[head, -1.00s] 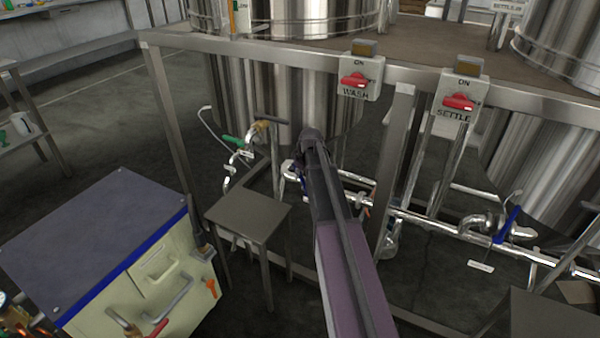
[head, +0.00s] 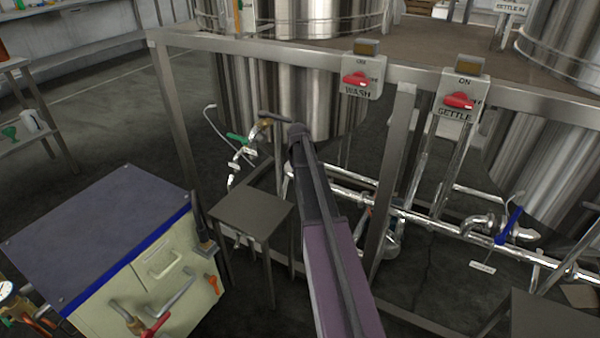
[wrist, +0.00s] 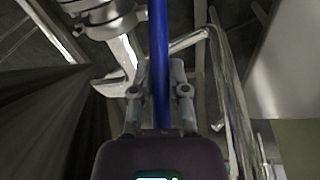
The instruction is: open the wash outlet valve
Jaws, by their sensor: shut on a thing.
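In the wrist view the long blue handle (wrist: 158,45) of the valve runs up between the two fingers of my gripper (wrist: 158,92). The gripper is shut on this handle. Shiny pipework (wrist: 105,25) with a flange lies just left of the handle. In the head view my arm hides the gripper and the blue handle, below the wash tank (head: 265,90). The valve body's exact position cannot be made out.
A frame leg (head: 392,180) stands right of my arm. A small stand (head: 250,215) and a cream cabinet (head: 150,270) are to the left. Pipes run right to another blue lever (head: 511,218).

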